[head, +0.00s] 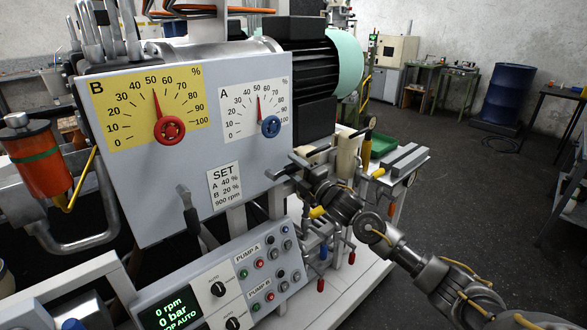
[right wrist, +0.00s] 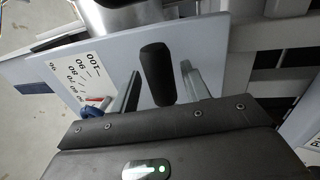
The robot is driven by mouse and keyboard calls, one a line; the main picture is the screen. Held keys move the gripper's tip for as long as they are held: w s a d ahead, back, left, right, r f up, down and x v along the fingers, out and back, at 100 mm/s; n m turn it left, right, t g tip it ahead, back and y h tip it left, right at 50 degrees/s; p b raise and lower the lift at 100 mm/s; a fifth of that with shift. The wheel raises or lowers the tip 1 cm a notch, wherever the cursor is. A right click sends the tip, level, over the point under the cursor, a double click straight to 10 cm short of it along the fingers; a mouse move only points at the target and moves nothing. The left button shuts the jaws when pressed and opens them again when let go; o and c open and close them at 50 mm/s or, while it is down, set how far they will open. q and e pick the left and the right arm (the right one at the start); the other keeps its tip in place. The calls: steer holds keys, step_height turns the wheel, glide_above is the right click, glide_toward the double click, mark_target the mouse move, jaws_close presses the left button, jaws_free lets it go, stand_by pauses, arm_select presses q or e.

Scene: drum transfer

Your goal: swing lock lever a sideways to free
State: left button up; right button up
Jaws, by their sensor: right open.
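The panel's white dial A (head: 257,110) has a blue knob (head: 271,126), and its yellow dial B (head: 150,108) has a red knob (head: 169,129). My right gripper (head: 284,168) is at the panel's lower right edge, below dial A. In the right wrist view, a black lever grip (right wrist: 155,72), apparently lock lever A, stands between my two open grey fingers; I cannot tell whether they touch it. In the head view my gripper hides this lever. A second dark lever (head: 187,207) shows at the panel's lower left. My left gripper is out of view.
A control box (head: 245,275) with buttons and a green display sits below the panel. Red-handled and blue-handled valves (head: 322,268) hang under my right wrist. An orange cylinder (head: 42,165) is at the left. Open floor lies to the right.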

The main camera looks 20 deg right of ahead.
steer(key=b+v, duration=0.2)
steer(key=v, duration=0.8)
steer(key=shift+s+b, duration=0.2)
steer(key=shift+b, duration=0.1)
